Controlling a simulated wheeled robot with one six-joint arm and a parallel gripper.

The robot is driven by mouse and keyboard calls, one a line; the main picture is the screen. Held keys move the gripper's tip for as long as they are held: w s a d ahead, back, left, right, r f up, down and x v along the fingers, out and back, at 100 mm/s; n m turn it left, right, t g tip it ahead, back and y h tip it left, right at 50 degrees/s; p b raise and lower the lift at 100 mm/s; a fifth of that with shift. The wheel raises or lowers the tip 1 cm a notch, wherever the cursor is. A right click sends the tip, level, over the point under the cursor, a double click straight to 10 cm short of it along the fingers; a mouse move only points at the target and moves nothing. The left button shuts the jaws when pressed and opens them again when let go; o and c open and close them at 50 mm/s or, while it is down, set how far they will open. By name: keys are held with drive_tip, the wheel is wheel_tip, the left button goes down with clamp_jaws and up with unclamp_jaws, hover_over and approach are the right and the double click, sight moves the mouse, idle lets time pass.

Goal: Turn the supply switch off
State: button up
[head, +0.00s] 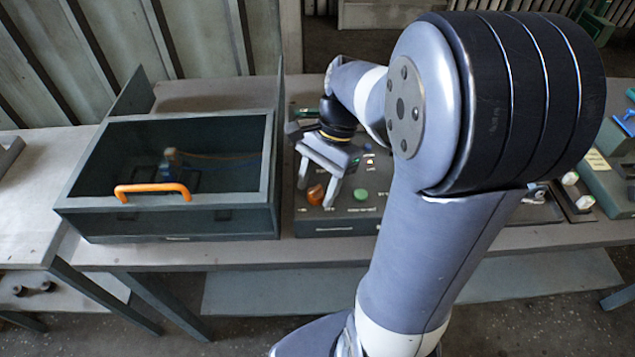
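A dark control panel (342,222) lies on the bench in the middle of the head view. It carries an orange knob (315,194) and a round green button (360,194), with small labels I cannot read. I cannot tell from the labels which control is the supply switch. My gripper (316,196) points down at the panel's left part. Its two pale fingers are apart, one on each side of the orange knob in this view. I cannot tell whether they touch it. My arm hides the panel's right and back parts.
Left of the panel stands a dark box (180,240) with a clear-looking front and an orange handle (153,190); a small device is inside. More controls (578,190) sit on the bench at the right, partly behind my arm. The grey bench (190,95) has bare room behind the box.

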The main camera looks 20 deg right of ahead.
drive_tip(key=c, duration=0.9)
drive_tip(key=shift+c, duration=0.2)
drive_tip(key=n+p, duration=0.1)
drive_tip(key=n, duration=0.1)
drive_tip(key=n+g+p, duration=0.1)
drive_tip(key=n+p, duration=0.1)
drive_tip(key=shift+r+h, duration=0.2)
drive_tip(key=shift+h, duration=0.2)
drive_tip(key=n+p, duration=0.1)
drive_tip(key=n, duration=0.1)
drive_tip(key=n+g+h+p, duration=0.1)
drive_tip(key=n, duration=0.1)
drive_tip(key=shift+w+a+h, duration=0.15)
drive_tip(key=shift+a+h, duration=0.05)
drive_tip(key=shift+h, duration=0.1)
drive_tip(key=n+h, duration=0.1)
drive_tip(key=n, duration=0.1)
drive_tip(key=n+p, duration=0.1)
drive_tip(key=n, duration=0.2)
drive_tip(key=shift+a+f+g+h, duration=0.1)
drive_tip(key=shift+g+h, duration=0.2)
drive_tip(key=shift+h, duration=0.1)
drive_tip(key=n+h, duration=0.1)
drive_tip(key=n, duration=0.1)
drive_tip(key=n+p, duration=0.1)
drive_tip(key=n, duration=0.1)
drive_tip(key=shift+a+f+n+h, duration=0.1)
drive_tip(key=shift+n+h, duration=0.3)
drive_tip(key=shift+t, duration=0.4)
